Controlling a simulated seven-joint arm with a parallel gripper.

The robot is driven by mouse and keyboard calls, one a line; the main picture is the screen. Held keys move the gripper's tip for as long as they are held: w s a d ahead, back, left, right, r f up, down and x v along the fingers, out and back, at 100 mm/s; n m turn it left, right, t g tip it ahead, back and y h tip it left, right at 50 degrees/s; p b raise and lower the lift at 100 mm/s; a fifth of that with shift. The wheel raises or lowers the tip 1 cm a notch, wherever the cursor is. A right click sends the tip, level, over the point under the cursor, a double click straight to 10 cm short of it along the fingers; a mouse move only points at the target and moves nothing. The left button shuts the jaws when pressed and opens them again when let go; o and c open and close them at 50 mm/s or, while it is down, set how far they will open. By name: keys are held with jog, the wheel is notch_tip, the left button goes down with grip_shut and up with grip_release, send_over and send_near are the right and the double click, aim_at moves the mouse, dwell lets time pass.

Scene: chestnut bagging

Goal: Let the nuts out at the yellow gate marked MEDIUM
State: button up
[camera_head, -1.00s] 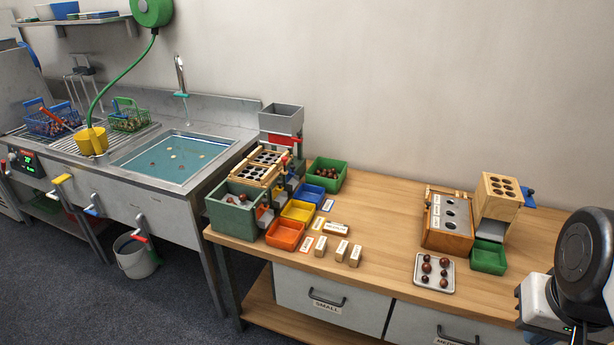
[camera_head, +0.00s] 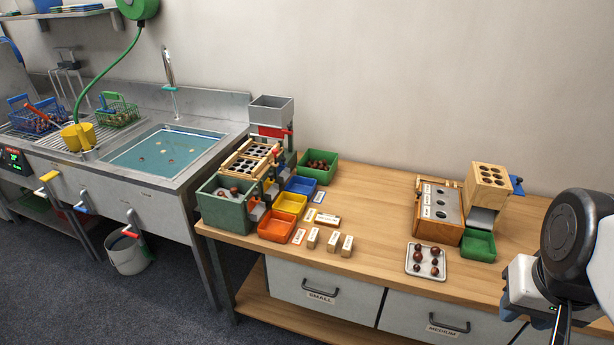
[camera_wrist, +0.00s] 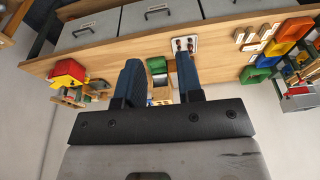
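The sorter with sieve trays (camera_head: 250,160) stands at the left end of the wooden bench, with stepped gates on its right side. The yellow gate (camera_head: 270,189) shows as a small part above the yellow bin (camera_head: 291,204); its marking is too small to read. An orange bin (camera_head: 276,225) and a blue bin (camera_head: 301,186) sit on either side of the yellow bin. My gripper (camera_wrist: 158,78) is open in the wrist view, with nothing between its fingers. It is far from the sorter, whose bins appear at the right edge of that view.
A tray of chestnuts (camera_head: 426,262), a green bin (camera_head: 479,246) and a wooden gauge box (camera_head: 438,212) stand on the bench's right part. Small wooden blocks (camera_head: 330,243) lie in front of the bins. The bench middle is clear. The sink (camera_head: 165,152) is left.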

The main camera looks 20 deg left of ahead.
jog(key=shift+o, duration=0.8)
jog(key=shift+w+a+r, duration=0.15)
jog(key=shift+w, duration=0.2)
jog(key=w+a+m+g+y, duration=0.1)
jog(key=w+a+m+y, duration=0.1)
jog(key=w+a, duration=0.8)
jog(key=w+a+m+g+y, duration=0.25)
jog(key=w+a, duration=0.45)
jog(key=w, duration=0.7)
jog(key=w+a+m+g+y, duration=0.1)
jog(key=w+a+m+y, duration=0.1)
jog(key=w+a, duration=0.8)
jog(key=w+a+f+m+g+y, duration=0.1)
jog(key=w+a+f+m+y, duration=0.1)
jog(key=w+a+f, duration=0.4)
jog(key=w+a+f+m+g+y, duration=0.1)
jog(key=w+a+f, duration=0.3)
jog(key=w+a, duration=0.4)
jog(key=m+g+y, duration=0.1)
jog(key=m+y, duration=0.2)
jog(key=m, duration=0.1)
send_near(270, 182)
notch_tip(270, 182, up, 2)
jog(key=w, duration=0.1)
jog(key=shift+a+r+n+g, duration=0.15)
jog(key=shift+a+n+g, duration=0.05)
jog(key=shift+n+g, duration=0.05)
jog(key=shift+a, duration=0.1)
jog(key=x, duration=0.7)
jog(key=shift+a, duration=0.2)
